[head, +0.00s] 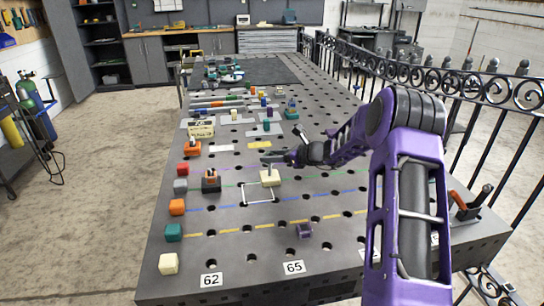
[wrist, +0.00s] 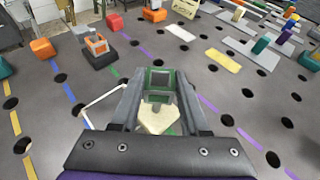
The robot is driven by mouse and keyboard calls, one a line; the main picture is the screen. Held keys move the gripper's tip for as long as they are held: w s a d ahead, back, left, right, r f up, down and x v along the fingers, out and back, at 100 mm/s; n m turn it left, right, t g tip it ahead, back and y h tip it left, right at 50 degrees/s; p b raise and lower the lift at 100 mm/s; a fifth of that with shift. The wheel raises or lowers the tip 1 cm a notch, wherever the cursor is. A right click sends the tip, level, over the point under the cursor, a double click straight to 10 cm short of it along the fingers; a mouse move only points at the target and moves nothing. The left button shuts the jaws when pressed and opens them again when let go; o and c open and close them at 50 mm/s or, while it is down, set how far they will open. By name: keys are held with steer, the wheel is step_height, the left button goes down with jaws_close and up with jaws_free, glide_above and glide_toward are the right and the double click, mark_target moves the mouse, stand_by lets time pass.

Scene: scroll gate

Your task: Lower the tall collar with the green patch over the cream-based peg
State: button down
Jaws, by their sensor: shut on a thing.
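The cream-based peg (head: 270,179) stands on the perforated table, at a corner of a white square outline. Its cream base (wrist: 158,119) also shows in the wrist view, low between my fingers. The collar with the green patch (wrist: 160,78) is a grey, open-centred frame held between the fingers of my gripper (wrist: 157,100). In the wrist view the collar lines up with the cream base. In the head view my gripper (head: 275,158) is just above the peg, and the collar is too small to make out clearly. I cannot tell whether the collar is around the peg or only above it.
A dark block with an orange top (head: 211,182) stands to the left. Coloured cubes, such as the teal one (head: 173,232), line the left edge. A purple piece (head: 304,230) sits nearer the front. Several pegs and blocks crowd the far table. The front middle is mostly clear.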

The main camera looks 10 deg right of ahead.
steer(key=shift+f+b, duration=0.8)
steer(key=shift+f, duration=0.25)
steer(key=shift+c, duration=1.6)
jaws_free()
